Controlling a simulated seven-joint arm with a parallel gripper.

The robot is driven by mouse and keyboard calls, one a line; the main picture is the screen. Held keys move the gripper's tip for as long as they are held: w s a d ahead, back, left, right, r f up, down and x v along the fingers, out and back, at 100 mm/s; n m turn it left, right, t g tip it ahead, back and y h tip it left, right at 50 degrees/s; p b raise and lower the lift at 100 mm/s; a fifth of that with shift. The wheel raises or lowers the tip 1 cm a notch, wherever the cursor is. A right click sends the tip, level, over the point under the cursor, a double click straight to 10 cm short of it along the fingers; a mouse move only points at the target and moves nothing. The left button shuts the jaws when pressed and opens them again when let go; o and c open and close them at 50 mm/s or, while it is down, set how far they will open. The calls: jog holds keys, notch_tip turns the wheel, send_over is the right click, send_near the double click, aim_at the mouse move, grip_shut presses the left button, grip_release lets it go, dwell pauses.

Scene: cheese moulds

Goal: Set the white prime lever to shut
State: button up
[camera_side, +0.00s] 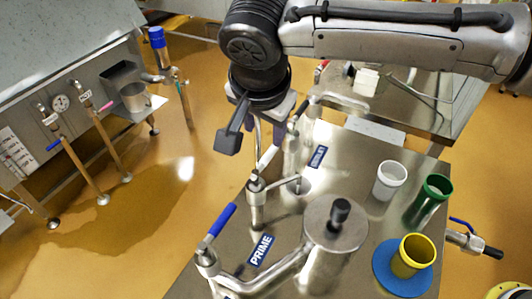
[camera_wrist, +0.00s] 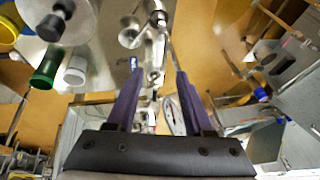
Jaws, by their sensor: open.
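The PRIME label (camera_side: 261,250) is on the steel table top near its front left edge. The lever beside it has a blue handle (camera_side: 221,222), not a white one, and slants up and to the right from its pipe valve (camera_side: 207,258). I see no white lever at that label. My gripper (camera_side: 269,135) is above the table's far left part, well behind and above the blue lever, touching nothing that I can make out. In the wrist view its two fingers (camera_wrist: 158,72) are spread apart and empty. The blue lever is not clear in the wrist view.
A lidded steel vessel (camera_side: 335,223) with a black knob stands right of the PRIME label. White (camera_side: 390,181), green (camera_side: 430,200) and yellow (camera_side: 412,256) cups stand at the right. Upright pipework (camera_side: 256,195) and a second blue label (camera_side: 318,157) are near my gripper.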

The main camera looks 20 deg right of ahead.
aim_at(266, 158)
jog(key=x, duration=1.3)
jog(key=shift+w+f, duration=0.15)
jog(key=shift+f, duration=0.1)
grip_shut()
jog(key=shift+r, duration=0.1)
dwell(0.8)
